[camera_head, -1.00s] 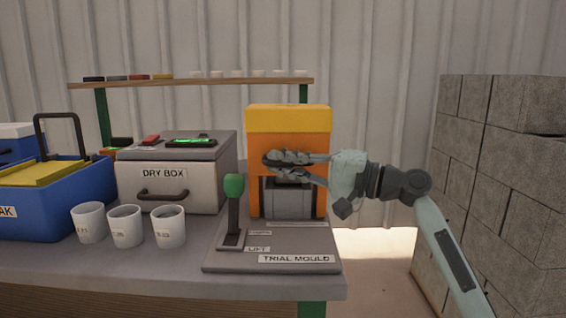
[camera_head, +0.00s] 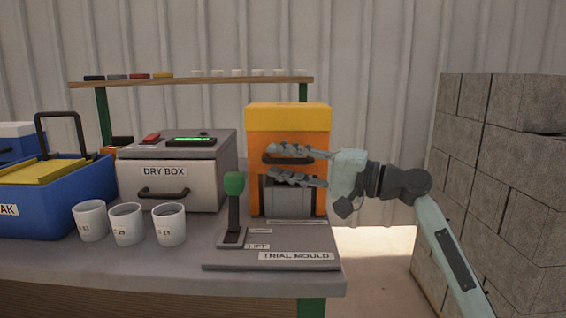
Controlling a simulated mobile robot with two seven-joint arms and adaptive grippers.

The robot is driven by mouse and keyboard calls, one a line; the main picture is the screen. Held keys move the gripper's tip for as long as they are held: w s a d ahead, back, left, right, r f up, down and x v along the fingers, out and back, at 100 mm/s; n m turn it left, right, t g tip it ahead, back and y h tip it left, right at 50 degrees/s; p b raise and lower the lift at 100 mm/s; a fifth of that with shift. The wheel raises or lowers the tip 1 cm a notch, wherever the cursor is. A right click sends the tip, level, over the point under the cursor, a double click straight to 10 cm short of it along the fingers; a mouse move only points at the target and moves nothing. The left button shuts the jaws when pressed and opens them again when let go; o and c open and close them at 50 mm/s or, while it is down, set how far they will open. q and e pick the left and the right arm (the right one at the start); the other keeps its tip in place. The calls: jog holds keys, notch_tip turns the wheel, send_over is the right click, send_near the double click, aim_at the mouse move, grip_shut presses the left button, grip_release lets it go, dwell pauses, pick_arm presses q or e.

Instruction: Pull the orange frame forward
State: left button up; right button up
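The orange frame (camera_head: 287,118) stands upright at the back of the grey press base labelled TRIAL MOULD (camera_head: 320,244), with a yellow band at its top. A dark handle (camera_head: 276,160) runs across its front. A grey block (camera_head: 287,200) sits between its legs. My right gripper (camera_head: 270,163) comes in from the right in front of the frame. Its two fingers are apart, one near the handle's upper edge and one below it, and it appears to hold nothing. I cannot tell whether a finger touches the handle. My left gripper is out of view.
A lever with a green knob (camera_head: 234,184) stands at the base's left front. Three white cups (camera_head: 127,225), a DRY BOX (camera_head: 165,182) and a blue bin (camera_head: 55,215) are to the left. A stack of grey blocks (camera_head: 500,190) stands at the right.

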jog(key=v, duration=1.2)
